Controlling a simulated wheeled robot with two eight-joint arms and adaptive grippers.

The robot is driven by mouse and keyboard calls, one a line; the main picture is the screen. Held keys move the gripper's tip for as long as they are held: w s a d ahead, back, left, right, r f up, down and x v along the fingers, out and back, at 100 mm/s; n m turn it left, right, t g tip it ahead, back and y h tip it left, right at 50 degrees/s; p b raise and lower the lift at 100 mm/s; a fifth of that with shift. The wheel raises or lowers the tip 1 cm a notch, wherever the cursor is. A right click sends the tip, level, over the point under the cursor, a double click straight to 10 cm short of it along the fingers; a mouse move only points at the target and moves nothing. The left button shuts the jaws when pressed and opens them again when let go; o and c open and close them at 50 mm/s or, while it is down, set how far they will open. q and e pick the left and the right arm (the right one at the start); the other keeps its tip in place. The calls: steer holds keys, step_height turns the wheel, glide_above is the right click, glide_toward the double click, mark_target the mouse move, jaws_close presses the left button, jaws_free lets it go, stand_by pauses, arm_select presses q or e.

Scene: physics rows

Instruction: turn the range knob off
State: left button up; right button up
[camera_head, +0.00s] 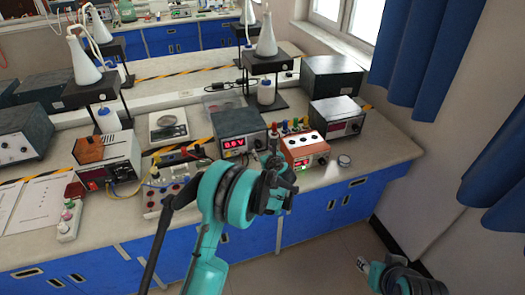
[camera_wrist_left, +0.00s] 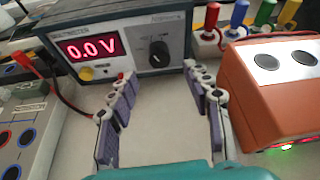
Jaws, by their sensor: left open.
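The range knob (camera_wrist_left: 159,50) is a black round knob with a pointer. In the left wrist view, my left gripper (camera_wrist_left: 163,82) is open and empty. Its fingers point at the meter's front, with the knob beyond the gap between them and apart from both. In the head view, the left gripper (camera_head: 270,160) is just right of the meter, partly hidden by its own wrist. My right gripper (camera_head: 400,278) is low at the right, its fingers unclear.
A red lead (camera_wrist_left: 30,66) and a black lead run at the meter's left. A box with sockets (camera_head: 172,185) lies left. Clear bench shows between the fingers.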

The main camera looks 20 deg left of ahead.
mark_target(259, 146)
arm_select(q)
steer(key=b+x, duration=0.1)
steer(key=x, duration=0.4)
steer(key=shift+w+a+f, duration=0.1)
steer(key=shift+w+a, duration=0.05)
jaws_close()
